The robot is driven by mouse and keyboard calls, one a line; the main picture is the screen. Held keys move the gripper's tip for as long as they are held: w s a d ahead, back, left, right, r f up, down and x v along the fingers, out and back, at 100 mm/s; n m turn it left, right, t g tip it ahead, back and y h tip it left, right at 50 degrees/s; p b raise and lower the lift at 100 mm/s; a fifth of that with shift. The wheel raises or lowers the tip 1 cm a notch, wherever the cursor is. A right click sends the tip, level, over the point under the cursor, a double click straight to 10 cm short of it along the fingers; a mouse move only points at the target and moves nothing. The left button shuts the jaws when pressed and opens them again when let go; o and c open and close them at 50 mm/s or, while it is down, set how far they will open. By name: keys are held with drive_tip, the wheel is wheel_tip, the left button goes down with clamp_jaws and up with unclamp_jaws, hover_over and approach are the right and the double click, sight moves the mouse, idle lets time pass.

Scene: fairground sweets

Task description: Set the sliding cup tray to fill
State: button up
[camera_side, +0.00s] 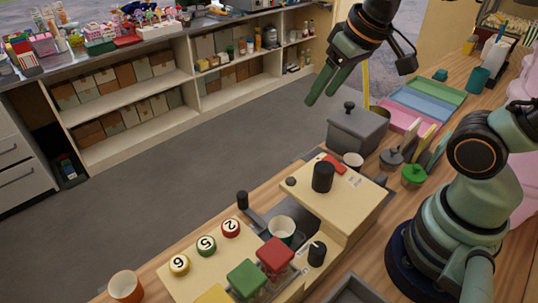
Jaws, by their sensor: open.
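The sliding cup tray (259,220) appears to be the dark grey piece set in the middle of the cream machine (354,214). An upright black knob (242,201) stands at its left end. A pale cup (282,228) with a dark inside sits upright at the tray. I cannot read any fill marking, so the tray's setting is unclear. My gripper (322,99) is open and empty, high above the floor side of the counter. It is well apart from the tray, behind and to the right of the black knob.
A grey lidded box (357,130) stands behind the machine, below my gripper. Black knobs (322,177) and numbered buttons (206,245) are on the machine. Red and green blocks (246,279) stand at the front. An orange cup (125,287) is front left. Coloured trays (422,103) lie back right.

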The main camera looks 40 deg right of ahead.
drive_tip(key=w+a+f+m+g, duration=0.1)
drive_tip(key=w+a+f+g, duration=0.2)
drive_tip(key=w+a, duration=0.3)
drive_tip(key=m+g, duration=0.2)
approach(242, 194)
wheel_tip(242, 194, down, 11)
drive_tip(key=shift+a+r, duration=0.1)
drive_tip(key=shift+r, duration=0.1)
clamp_jaws()
idle(1.3)
